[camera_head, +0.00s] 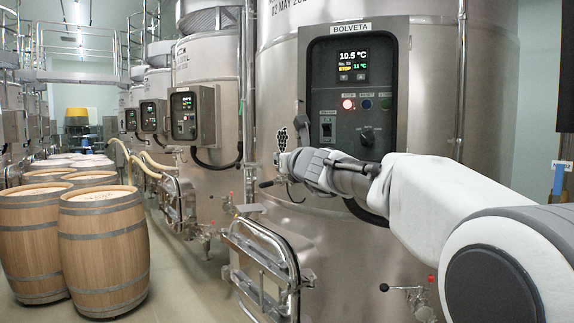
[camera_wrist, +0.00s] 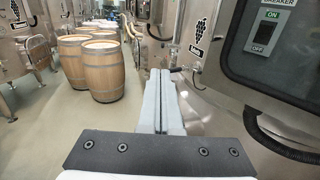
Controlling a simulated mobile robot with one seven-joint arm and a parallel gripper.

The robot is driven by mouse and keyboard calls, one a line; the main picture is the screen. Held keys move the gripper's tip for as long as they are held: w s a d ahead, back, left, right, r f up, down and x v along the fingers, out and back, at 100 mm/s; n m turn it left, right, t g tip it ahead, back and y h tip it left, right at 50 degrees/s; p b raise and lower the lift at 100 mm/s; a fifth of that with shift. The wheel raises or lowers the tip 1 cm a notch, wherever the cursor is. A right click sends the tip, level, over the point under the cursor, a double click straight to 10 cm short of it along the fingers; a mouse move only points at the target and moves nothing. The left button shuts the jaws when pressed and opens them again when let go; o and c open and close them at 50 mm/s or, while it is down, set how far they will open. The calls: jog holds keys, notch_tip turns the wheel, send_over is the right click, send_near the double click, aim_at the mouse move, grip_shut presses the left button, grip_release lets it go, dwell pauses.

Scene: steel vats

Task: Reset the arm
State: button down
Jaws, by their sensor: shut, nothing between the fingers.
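My arm reaches in from the right in the head view. My gripper (camera_head: 268,184) is in front of the nearest steel vat (camera_head: 280,80), to the lower left of its control panel. In the wrist view my gripper (camera_wrist: 160,74) shows as two pale fingers pressed together, with nothing between them. It points along the aisle past the vat fronts. The control panel (camera_head: 355,85) shows 10.5 °C and a lit red light, and has a breaker switch. The switch also shows in the wrist view (camera_wrist: 266,30), at the upper right. My gripper is apart from the panel.
Wooden barrels (camera_head: 103,250) stand at the left in a row going back. A hatch door (camera_head: 262,262) with bars juts from the vat below my gripper. Valves and a handle (camera_head: 405,289) stick out low. The floor (camera_head: 190,285) between barrels and vats is clear.

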jog(key=s+d+f+n+g, duration=0.2)
jog(key=s+f+n+g, duration=0.15)
jog(key=s+n, duration=0.6)
jog(key=s+d+f+n+g, duration=0.15)
jog(key=s+f+n, duration=0.35)
jog(key=s+n, duration=0.5)
jog(key=s+d+f+n+g+h, duration=0.3)
jog(key=s+d+f+n, duration=0.3)
jog(key=s+d+f, duration=0.2)
jog(key=s+d+f+n+g+h, duration=0.2)
jog(key=s+d+f+n+h, duration=0.2)
jog(key=s+d+f, duration=0.4)
jog(key=s+f+n, duration=0.1)
jog(key=s+f, duration=0.3)
jog(key=s, duration=0.3)
jog(key=shift+s+d+f+n+g, duration=0.2)
jog(key=shift+s+f+n+g, duration=0.05)
jog(key=shift+n+g, duration=0.15)
